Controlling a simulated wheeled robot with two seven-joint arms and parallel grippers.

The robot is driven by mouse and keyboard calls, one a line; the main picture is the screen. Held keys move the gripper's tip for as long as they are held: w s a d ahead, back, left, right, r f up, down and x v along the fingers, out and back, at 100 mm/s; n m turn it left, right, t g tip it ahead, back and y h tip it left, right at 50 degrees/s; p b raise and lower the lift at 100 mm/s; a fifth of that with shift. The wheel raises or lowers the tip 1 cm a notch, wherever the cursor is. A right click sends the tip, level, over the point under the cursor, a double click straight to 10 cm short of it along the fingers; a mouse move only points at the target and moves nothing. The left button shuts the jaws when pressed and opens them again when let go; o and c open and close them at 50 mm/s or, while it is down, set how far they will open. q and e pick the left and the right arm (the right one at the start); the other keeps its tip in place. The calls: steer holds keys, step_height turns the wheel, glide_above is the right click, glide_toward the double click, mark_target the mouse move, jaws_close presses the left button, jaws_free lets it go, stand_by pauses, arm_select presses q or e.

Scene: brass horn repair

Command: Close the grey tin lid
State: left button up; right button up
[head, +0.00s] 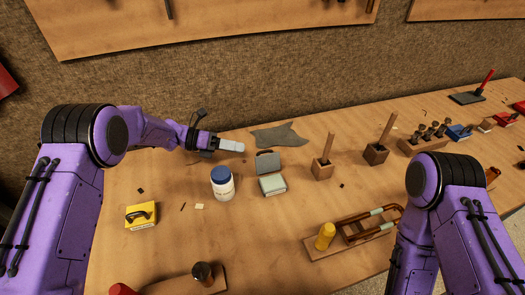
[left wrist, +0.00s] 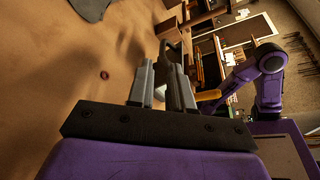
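The grey tin (head: 272,185) stands on the bench near the middle of the head view, with a pale top face. Its darker grey lid (head: 268,162) stands up open along the tin's far edge. My left gripper (head: 241,147) is to the left of the lid and slightly beyond it, apart from it in the head view. In the left wrist view its two fingers (left wrist: 163,88) show with a gap between them and hold nothing I can make out. They partly cover what lies beyond. My right gripper is outside the views; only my right arm shows.
A white jar with a blue lid (head: 222,183) stands left of the tin. A grey cloth (head: 279,135) lies behind it. Wooden blocks with upright handles (head: 323,169) stand to the right. A yellow box (head: 141,215) lies at left, and a rack with a yellow piece (head: 325,236) nearer.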

mark_target(264, 152)
arm_select(q)
steer(key=x, duration=0.2)
steer(key=p+x, duration=0.1)
steer(key=x, duration=0.2)
steer(key=p+x, duration=0.1)
steer(key=x, duration=0.2)
steer(key=shift+d+r, duration=0.2)
steer(key=shift+d, duration=0.1)
steer(key=shift+d+f, duration=0.15)
steer(key=shift+d, duration=0.05)
jaws_close()
